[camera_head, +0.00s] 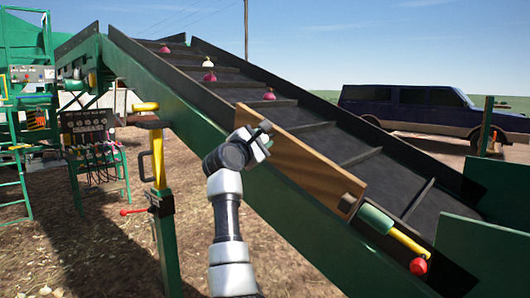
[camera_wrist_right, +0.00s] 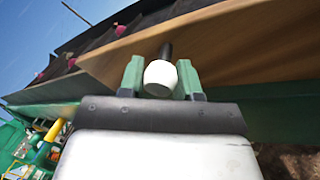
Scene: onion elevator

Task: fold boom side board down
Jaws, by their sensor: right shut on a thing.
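The wooden boom side board (camera_head: 305,170) lies along the near side of the dark belt, tilted with the boom's slope. In the right wrist view the board (camera_wrist_right: 235,38) spans the upper right, in front of my fingers. My right gripper (camera_head: 262,133) is at the board's upper left end. In the right wrist view its green fingers are closed around a white knob (camera_wrist_right: 160,79) on a dark stem beside the board. My left gripper is not in view.
The green boom (camera_head: 185,107) slopes down to the right, with several onions (camera_head: 269,95) on its cleated belt. A yellow lever with a red knob (camera_head: 419,266) is at the lower right. A yellow-handled post (camera_head: 157,165) and a control panel (camera_head: 88,123) stand left.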

